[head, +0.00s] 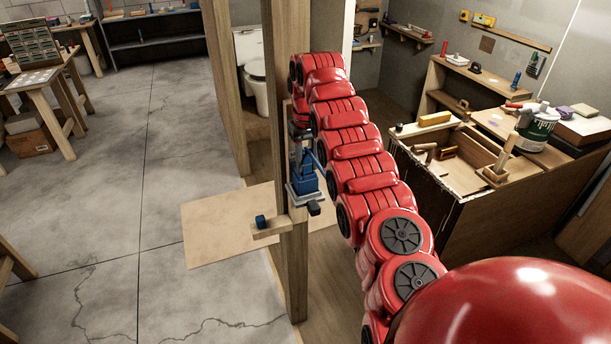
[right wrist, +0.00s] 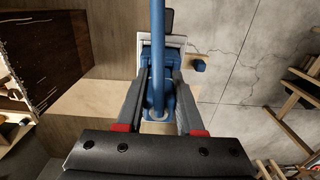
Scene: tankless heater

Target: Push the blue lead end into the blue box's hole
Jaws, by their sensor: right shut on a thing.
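The blue box (head: 304,182) with a pale rim is on the side of the wooden post, at the middle of the head view. In the right wrist view the box (right wrist: 147,62) is partly behind the blue lead (right wrist: 158,50), which runs down the middle of the picture. My right gripper (head: 302,140) is above the box; in its wrist view its two fingers (right wrist: 160,82) are closed in around the lead. The hole is hidden, so I cannot tell whether the lead end is inside it. My left gripper does not show.
A small blue piece (head: 261,221) sits on a short wooden ledge (head: 271,230) below the box. The wooden post (head: 293,265) stands right beside my gripper. A cluttered workbench (head: 470,210) is at the right. The concrete floor (head: 110,180) at left is mostly clear.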

